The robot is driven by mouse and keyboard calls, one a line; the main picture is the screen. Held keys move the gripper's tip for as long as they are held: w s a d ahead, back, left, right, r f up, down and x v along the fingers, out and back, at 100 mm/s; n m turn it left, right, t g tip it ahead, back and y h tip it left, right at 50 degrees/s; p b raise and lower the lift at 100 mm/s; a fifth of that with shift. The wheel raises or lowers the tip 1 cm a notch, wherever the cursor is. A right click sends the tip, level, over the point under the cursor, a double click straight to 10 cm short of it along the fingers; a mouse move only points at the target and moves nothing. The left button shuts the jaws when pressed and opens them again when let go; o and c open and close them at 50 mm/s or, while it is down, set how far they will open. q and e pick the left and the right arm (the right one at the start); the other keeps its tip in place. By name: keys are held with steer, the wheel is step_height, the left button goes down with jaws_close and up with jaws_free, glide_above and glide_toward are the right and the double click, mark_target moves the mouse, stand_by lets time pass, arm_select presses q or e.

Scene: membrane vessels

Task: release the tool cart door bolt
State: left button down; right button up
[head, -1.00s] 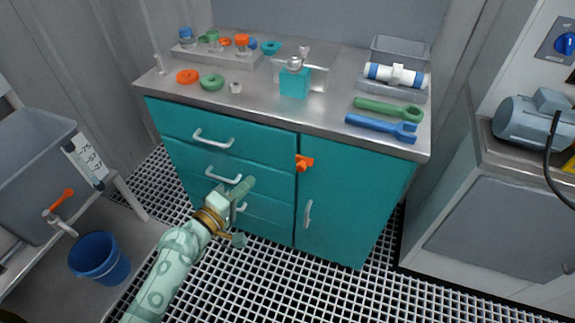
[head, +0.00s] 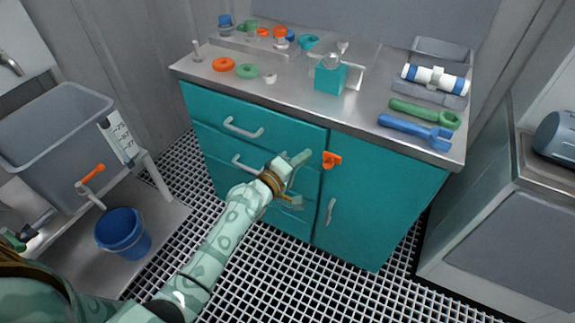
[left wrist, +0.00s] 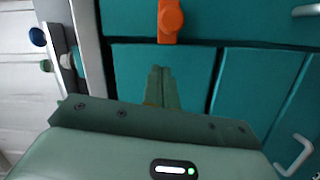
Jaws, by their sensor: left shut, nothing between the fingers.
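The teal tool cart (head: 375,205) has drawers on the left and a door on the right. An orange bolt (head: 331,159) sits at the upper left edge of the door, by the gap to the drawers. It also shows at the top of the left wrist view (left wrist: 170,20). My left gripper (head: 305,155) is shut and empty, just left of the bolt and apart from it in the head view. In the left wrist view its closed fingers (left wrist: 160,75) point toward the bolt, with a gap between. My right gripper is not in view.
The cart top holds a blue wrench (head: 415,132), a green wrench (head: 425,113), a teal block (head: 330,76) and orange and green rings. The door handle (head: 330,211) is below the bolt. A blue bucket (head: 123,233) and grey tub (head: 60,140) stand left.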

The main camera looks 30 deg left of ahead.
mark_target(330, 166)
arm_select(q)
steer(key=shift+s+d+f, duration=0.1)
steer(key=shift+d+f, duration=0.05)
steer(key=shift+d, duration=0.6)
steer(key=shift+s+d+f, duration=0.1)
steer(key=shift+d+f, duration=0.05)
steer(key=shift+d, duration=0.6)
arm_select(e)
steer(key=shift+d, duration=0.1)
arm_select(q)
steer(key=shift+d+b, duration=0.35)
steer(key=shift+d, duration=1.45)
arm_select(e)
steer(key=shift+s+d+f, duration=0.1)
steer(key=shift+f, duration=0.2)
